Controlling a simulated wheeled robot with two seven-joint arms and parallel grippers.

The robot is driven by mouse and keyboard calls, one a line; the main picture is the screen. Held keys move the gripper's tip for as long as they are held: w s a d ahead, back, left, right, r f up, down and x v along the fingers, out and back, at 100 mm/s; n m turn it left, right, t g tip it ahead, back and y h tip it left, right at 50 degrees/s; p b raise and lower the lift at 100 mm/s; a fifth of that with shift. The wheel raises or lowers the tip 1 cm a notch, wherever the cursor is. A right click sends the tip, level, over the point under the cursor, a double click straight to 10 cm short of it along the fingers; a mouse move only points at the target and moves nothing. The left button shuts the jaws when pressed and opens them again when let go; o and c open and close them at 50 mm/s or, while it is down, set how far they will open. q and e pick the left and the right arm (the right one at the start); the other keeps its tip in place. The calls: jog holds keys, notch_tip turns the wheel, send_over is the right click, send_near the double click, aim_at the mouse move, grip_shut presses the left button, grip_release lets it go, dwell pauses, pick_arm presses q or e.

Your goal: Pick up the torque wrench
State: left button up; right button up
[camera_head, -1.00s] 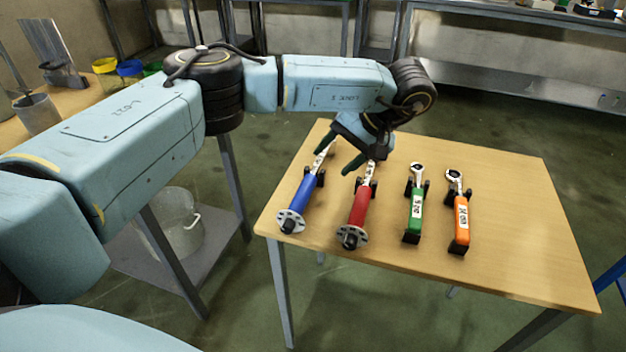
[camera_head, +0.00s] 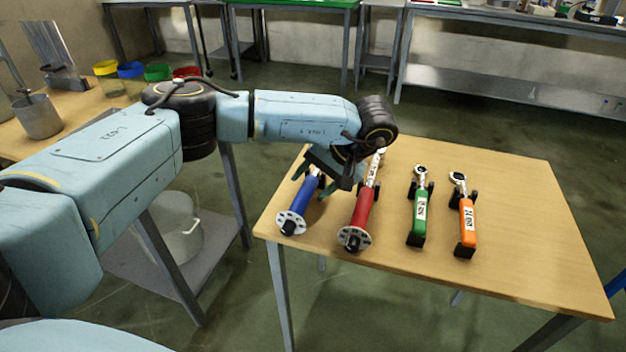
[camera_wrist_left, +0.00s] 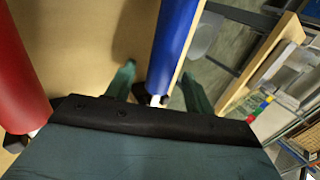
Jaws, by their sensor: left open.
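Four-tool row on the wooden table: a blue-handled wrench (camera_head: 298,207), a red-handled wrench (camera_head: 361,212), a green-handled wrench (camera_head: 420,212) and an orange-handled wrench (camera_head: 467,222). The blue and red ones have round discs at their near ends. The green and orange ones have ratchet heads and white labels. My left gripper (camera_head: 315,178) is open over the far part of the blue-handled wrench and hides some of it. In the left wrist view the blue handle (camera_wrist_left: 175,40) lines up between the two green fingers (camera_wrist_left: 158,88); contact is unclear. The red handle (camera_wrist_left: 18,85) lies left.
The tools rest on small black holders. The right part of the table (camera_head: 540,230) is clear. A side bench at left carries a metal cup (camera_head: 38,117) and coloured containers. A large pot (camera_head: 175,228) stands on a lower shelf.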

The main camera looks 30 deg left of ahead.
pick_arm(q)
grip_shut()
jog(key=shift+r, duration=0.15)
jog(key=shift+w+r, duration=0.1)
jog(key=shift+r, duration=0.55)
notch_tip(320, 180, up, 7)
jog(key=p, duration=0.2)
jog(key=shift+r+p, duration=0.1)
jog(key=shift+p, duration=0.3)
jog(key=shift+r, duration=0.75)
pick_arm(e)
jog(key=s+d+f, duration=0.2)
jog(key=d+f, duration=0.2)
jog(key=f, duration=0.3)
jog(key=shift+s+g+h, duration=0.2)
jog(key=shift+g+h, duration=0.1)
jog(key=shift+d+f, duration=0.1)
